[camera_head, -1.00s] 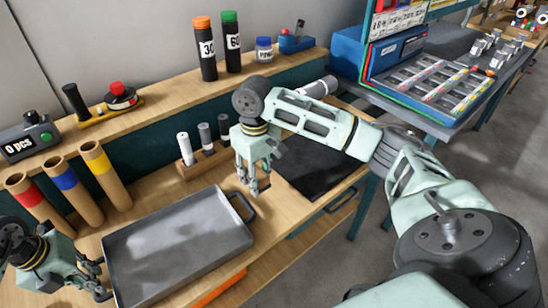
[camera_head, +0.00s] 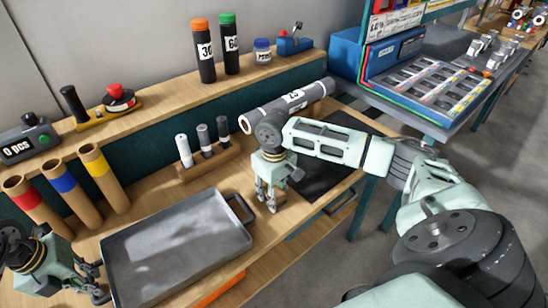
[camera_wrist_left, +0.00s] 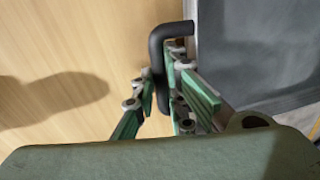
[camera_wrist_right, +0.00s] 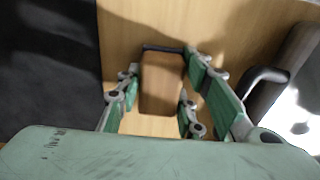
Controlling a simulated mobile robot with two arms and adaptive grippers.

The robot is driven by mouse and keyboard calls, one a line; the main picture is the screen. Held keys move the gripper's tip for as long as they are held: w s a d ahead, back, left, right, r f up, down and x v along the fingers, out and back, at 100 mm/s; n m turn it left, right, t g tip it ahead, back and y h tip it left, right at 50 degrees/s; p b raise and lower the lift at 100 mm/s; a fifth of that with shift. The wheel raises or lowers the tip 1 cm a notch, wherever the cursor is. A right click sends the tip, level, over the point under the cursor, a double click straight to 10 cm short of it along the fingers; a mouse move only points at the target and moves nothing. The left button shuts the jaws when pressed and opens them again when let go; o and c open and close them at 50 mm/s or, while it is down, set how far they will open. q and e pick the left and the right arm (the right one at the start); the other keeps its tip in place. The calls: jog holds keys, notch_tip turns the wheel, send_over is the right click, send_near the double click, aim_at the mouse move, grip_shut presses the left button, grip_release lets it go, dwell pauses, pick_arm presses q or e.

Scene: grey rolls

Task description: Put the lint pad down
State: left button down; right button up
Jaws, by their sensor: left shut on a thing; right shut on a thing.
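The lint pad shows in the right wrist view as a small brown block with a dark edge (camera_wrist_right: 162,85), between the fingers of my right gripper (camera_wrist_right: 160,95). My right gripper (camera_head: 270,203) is shut on it, low over the wooden bench between the tray and the black mat; I cannot tell whether the pad touches the bench. In the head view the fingers hide the pad. My left gripper (camera_head: 98,284) is shut on the black handle (camera_wrist_left: 157,52) at the left end of the grey tray (camera_head: 180,245).
The black mat (camera_head: 325,180) lies right of my right gripper. The tray's other handle (camera_head: 240,208) is close on the left. Cardboard tubes (camera_head: 78,190) stand at the left.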

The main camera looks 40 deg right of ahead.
jog(key=o, duration=1.2)
jog(key=shift+f, duration=0.1)
notch_tip(320, 180, up, 12)
jog(key=shift+o, duration=0.4)
